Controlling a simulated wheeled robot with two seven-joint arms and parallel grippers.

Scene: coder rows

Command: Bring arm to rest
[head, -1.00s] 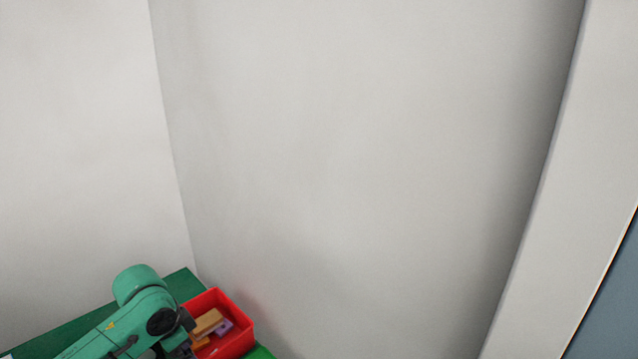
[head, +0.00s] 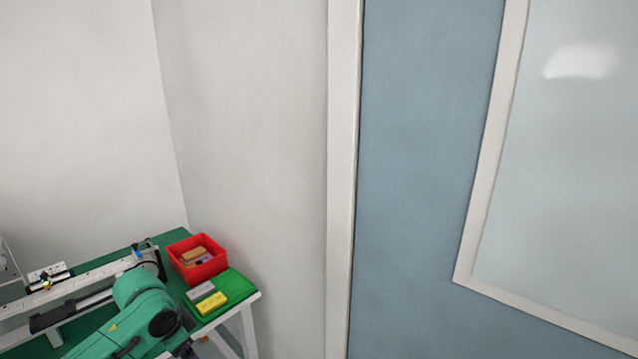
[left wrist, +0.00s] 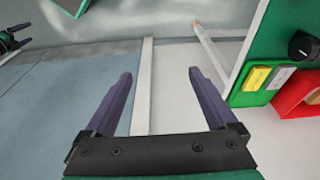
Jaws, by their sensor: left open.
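My left arm (head: 135,315) is green and comes in at the lower left of the head view, in front of the table; its gripper end is cut off by the bottom edge there. In the left wrist view my left gripper (left wrist: 159,73) is open, with two dark purple fingers spread apart and nothing between them.
The green table (head: 181,243) holds a red bin (head: 178,262) with several blocks, and a green tray (head: 239,285) with a grey block (head: 201,290) and a yellow block (head: 212,303). A white rail device (head: 95,278) lies behind my arm. Walls and a blue panel (head: 420,150) stand beyond.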

